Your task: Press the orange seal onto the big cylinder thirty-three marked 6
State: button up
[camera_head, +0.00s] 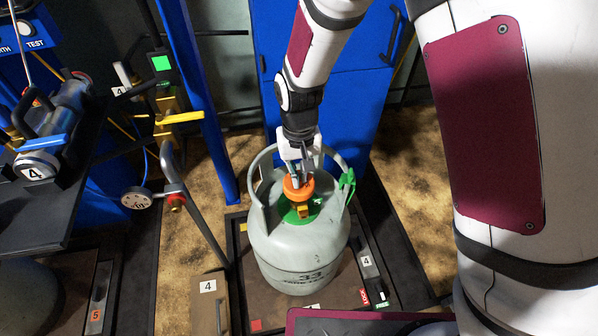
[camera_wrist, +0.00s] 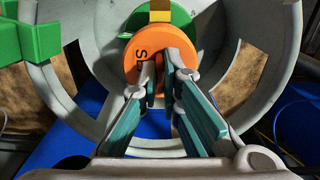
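The big grey-green cylinder (camera_head: 300,250) stands upright in the head view, marked 33 on its front, with a guard ring around its top. The orange seal (camera_head: 298,187) is at the brass valve (camera_head: 303,211) over the green collar; whether it is fully seated I cannot tell. My gripper (camera_head: 296,170) points down inside the guard ring, its fingers closed on the raised middle of the seal. No 6 shows; the tags beside the cylinder read 4.
A green clip (camera_head: 347,182) sits on the guard ring's right side. A hose with a gauge (camera_head: 137,198) and a blue post (camera_head: 203,100) are at left. A blue cabinet (camera_head: 355,110) stands behind.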

jog(key=o, duration=0.5)
notch_tip(320, 180, up, 12)
dwell(0.4)
